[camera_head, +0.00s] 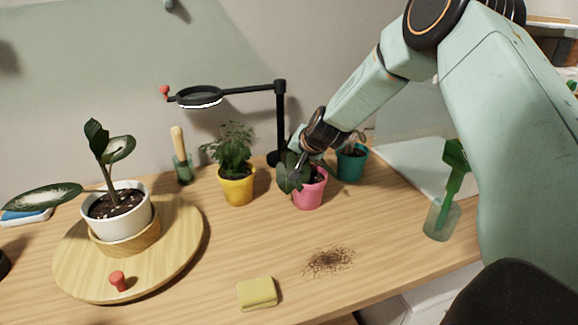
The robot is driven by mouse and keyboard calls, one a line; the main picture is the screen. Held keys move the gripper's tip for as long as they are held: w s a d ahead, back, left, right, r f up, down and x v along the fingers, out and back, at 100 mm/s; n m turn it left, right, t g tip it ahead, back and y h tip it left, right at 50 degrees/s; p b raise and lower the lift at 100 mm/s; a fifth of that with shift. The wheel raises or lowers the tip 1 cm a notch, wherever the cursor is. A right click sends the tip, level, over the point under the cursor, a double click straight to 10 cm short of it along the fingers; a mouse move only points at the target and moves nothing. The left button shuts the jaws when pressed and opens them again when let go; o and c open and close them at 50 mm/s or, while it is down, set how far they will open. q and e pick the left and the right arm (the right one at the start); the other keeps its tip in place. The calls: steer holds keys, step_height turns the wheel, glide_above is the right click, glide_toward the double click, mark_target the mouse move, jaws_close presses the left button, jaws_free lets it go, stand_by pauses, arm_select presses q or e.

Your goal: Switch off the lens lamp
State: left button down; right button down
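The lens lamp (201,96) is a black ring on a horizontal black arm, held up by a dark upright post (281,120) behind the pots. A red knob (164,91) sits at the ring's left end. A bright white band shows along the ring's underside and looks lit. My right gripper (297,168) reaches down from the upper right to the leaves above the pink pot (309,192), right of the post and apart from the ring and knob. Its fingers are small and mixed with the leaves, so their opening is unclear. My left gripper is out of view.
A yellow pot (237,188) and a teal pot (351,164) stand near the post. A white-potted plant sits on a round wooden turntable (184,254) at left. A sponge (257,293) and spilled soil (328,261) lie in front. Space in front of the ring looks open.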

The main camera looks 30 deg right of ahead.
steer(key=shift+s+f, duration=0.2)
steer(key=shift+a+f, duration=0.1)
steer(key=shift+f, duration=0.05)
